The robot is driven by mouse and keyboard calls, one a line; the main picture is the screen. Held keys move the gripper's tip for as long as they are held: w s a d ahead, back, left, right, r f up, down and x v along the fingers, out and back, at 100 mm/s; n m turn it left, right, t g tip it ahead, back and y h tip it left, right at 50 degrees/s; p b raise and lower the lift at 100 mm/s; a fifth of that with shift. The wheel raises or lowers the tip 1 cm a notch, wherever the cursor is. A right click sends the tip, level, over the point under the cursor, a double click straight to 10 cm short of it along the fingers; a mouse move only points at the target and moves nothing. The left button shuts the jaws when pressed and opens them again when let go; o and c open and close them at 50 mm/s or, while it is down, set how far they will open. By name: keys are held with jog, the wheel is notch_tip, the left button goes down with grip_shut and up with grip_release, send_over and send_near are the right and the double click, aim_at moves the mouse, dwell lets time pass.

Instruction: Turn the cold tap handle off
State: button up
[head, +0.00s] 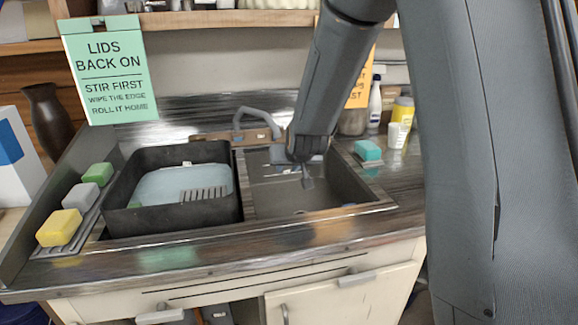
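The tap's grey arched spout (256,112) stands at the back of the sink, on a brownish base (225,136). I cannot make out the cold handle clearly; my arm covers the area just right of the spout. My gripper (307,181) points down over the right basin (335,188), to the right of the spout and nearer to me. Its fingers are small and partly hidden, so I cannot tell whether they are open or shut. Some small blue and grey parts show beside it and are too small to identify.
A dark tub (172,217) with pale blue contents fills the left side of the sink. Yellow (59,227) and green (98,174) sponges lie at the left; a teal sponge (368,150) lies at the right. Bottles (402,111) stand at the back right. The front counter edge is clear.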

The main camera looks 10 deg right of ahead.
jog(key=shift+s, duration=0.55)
